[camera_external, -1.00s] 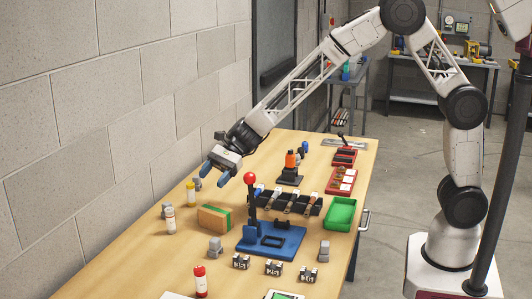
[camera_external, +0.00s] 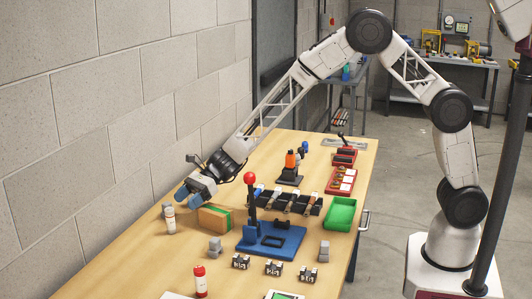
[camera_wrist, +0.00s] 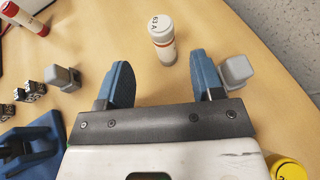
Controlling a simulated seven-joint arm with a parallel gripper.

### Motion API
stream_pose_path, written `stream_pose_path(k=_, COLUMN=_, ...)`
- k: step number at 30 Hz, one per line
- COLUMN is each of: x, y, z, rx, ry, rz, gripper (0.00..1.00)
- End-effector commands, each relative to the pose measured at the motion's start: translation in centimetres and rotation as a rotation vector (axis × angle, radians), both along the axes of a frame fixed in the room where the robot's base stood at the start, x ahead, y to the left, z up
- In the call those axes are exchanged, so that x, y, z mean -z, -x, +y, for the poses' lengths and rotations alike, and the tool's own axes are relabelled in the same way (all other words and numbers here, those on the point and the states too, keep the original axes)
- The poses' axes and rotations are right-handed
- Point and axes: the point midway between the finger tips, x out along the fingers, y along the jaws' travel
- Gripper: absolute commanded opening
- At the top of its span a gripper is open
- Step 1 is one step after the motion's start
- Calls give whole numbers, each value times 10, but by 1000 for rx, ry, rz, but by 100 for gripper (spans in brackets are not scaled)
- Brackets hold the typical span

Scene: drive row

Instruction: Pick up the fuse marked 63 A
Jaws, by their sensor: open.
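The fuse marked 63 A (camera_wrist: 162,42) is a white cylinder with an orange-red band, its dark lettering readable on the top in the wrist view. It stands upright on the table; in the external view it is the white cylinder (camera_external: 170,222) near the wall. My gripper (camera_wrist: 161,70) is open and empty. In the wrist view the fuse shows just beyond the gap between the blue fingertips, not between them. In the external view my gripper (camera_external: 184,198) hangs a little behind and right of the fuse, above the table.
A grey block (camera_wrist: 237,70) stands close by my right finger, another (camera_wrist: 62,78) to the left. A yellow-capped fuse (camera_wrist: 288,168) is at lower right. A red-capped fuse (camera_external: 200,281), a tan-and-green block (camera_external: 213,218) and a blue lever base (camera_external: 285,240) are also on the table.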

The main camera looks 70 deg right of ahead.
Motion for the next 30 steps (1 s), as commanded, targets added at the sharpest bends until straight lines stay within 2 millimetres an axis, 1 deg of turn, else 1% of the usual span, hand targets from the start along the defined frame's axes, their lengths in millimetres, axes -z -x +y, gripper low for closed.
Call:
stream_pose_path(k=9, x=9, y=-8, z=18, rx=0, ry=1, rz=0, gripper=61)
stream_pose_path(k=23, x=10, y=-10, z=21, rx=0, ry=1, rz=0, gripper=61)
stream_pose_path(k=30, x=16, y=-18, z=36, rx=-2, ry=0, rz=1, gripper=61)
